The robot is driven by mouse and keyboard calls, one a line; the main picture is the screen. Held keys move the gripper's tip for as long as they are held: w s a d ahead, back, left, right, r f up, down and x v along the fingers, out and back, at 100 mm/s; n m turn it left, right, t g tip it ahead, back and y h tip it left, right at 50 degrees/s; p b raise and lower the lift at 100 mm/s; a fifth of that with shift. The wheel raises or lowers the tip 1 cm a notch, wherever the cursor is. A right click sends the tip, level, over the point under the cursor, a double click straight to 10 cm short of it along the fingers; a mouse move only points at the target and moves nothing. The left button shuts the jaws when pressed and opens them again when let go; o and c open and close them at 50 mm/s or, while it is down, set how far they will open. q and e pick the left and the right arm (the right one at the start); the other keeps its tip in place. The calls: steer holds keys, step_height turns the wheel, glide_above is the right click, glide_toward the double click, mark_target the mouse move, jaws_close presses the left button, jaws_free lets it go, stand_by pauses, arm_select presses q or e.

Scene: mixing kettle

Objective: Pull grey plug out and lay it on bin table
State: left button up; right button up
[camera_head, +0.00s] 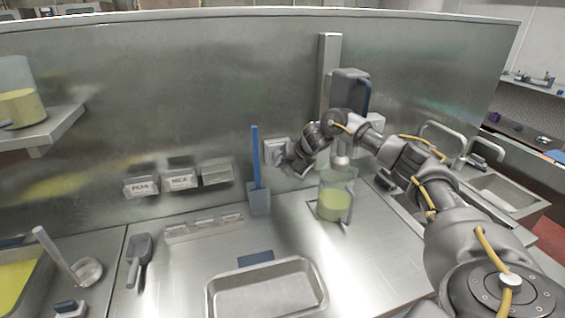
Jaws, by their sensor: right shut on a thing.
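My right gripper (287,158) reaches in from the right and is at the pale wall socket (273,147) on the steel back panel. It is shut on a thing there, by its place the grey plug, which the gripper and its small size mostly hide. I cannot tell whether the plug is still seated in the socket. Below lies a steel table top (185,262), with small labelled bins (180,180) on the panel behind it; I take it as the bin table. My left gripper is out of view.
A clear jug (335,203) of yellow-green stuff stands under the mixer (348,90). A blue-handled tool (256,170) stands upright left of the socket. A scoop (139,255) and a steel tray (268,290) lie on the table. Bare steel lies between them.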

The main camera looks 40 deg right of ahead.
mark_target(289, 169)
steer(key=shift+s+a, duration=0.25)
steer(key=shift+s, duration=0.5)
steer(key=shift+s+a, duration=0.2)
steer(key=shift+s, duration=0.55)
steer(key=s, duration=0.1)
steer(key=s+a+p, duration=0.1)
steer(key=s, duration=0.1)
steer(key=s+a+f+n+g+y+b, duration=0.1)
steer(key=s+a+f+n+b, duration=0.1)
steer(key=s+a, duration=0.4)
steer(key=s+a+f+n+g+y+b, duration=0.1)
steer(key=s+a+n, duration=0.3)
steer(key=a, duration=0.8)
steer(key=s+a+f+n+g+y+b, duration=0.1)
steer(key=s+a+f+n+y+b, duration=0.2)
steer(key=s+a, duration=0.5)
steer(key=shift+a+b, duration=0.3)
steer(key=shift+a, duration=0.1)
steer(key=shift+r, duration=0.15)
